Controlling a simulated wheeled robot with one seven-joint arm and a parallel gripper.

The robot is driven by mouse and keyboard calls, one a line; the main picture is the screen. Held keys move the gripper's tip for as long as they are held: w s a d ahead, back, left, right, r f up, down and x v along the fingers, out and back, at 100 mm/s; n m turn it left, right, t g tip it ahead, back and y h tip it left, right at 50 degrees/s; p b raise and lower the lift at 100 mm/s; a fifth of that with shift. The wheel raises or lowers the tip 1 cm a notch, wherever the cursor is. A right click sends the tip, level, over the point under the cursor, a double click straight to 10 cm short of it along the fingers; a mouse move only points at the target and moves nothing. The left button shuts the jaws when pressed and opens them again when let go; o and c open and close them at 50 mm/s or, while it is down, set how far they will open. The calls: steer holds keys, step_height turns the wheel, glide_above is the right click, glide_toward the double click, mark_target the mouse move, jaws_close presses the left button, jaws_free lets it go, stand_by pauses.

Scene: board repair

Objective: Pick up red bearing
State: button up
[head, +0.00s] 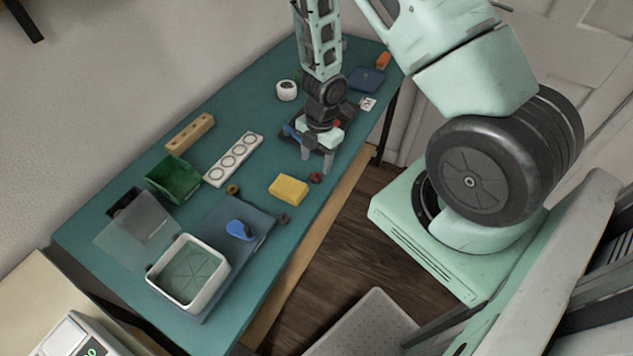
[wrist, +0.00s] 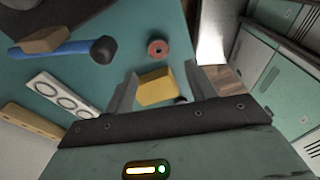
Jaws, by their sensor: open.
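The red bearing (head: 316,178) is a small ring lying on the teal table (head: 335,213) near its right edge. It also shows in the wrist view (wrist: 157,48) as a red ring with a dark hole, ahead of the fingertips. My gripper (head: 317,167) hangs over the table just beside the bearing, fingers pointing down. In the wrist view my gripper (wrist: 164,82) is open with its fingers apart, and nothing is held between them. A yellow block (head: 288,189) lies close to the bearing; it shows between the fingers in the wrist view (wrist: 156,89).
A blue-handled tool (wrist: 68,49) lies behind my gripper. A small dark ring (head: 284,219) lies near the front edge.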

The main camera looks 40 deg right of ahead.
mark_target(316, 176)
steer(key=f+b, duration=0.2)
steer(key=f, duration=0.3)
steer(key=shift+d, duration=0.2)
steer(key=shift+a+f+b, duration=0.1)
steer(key=shift+f+b, duration=0.3)
steer(key=shift+f, duration=0.1)
steer(key=shift+r, duration=0.1)
steer(key=c, duration=1)
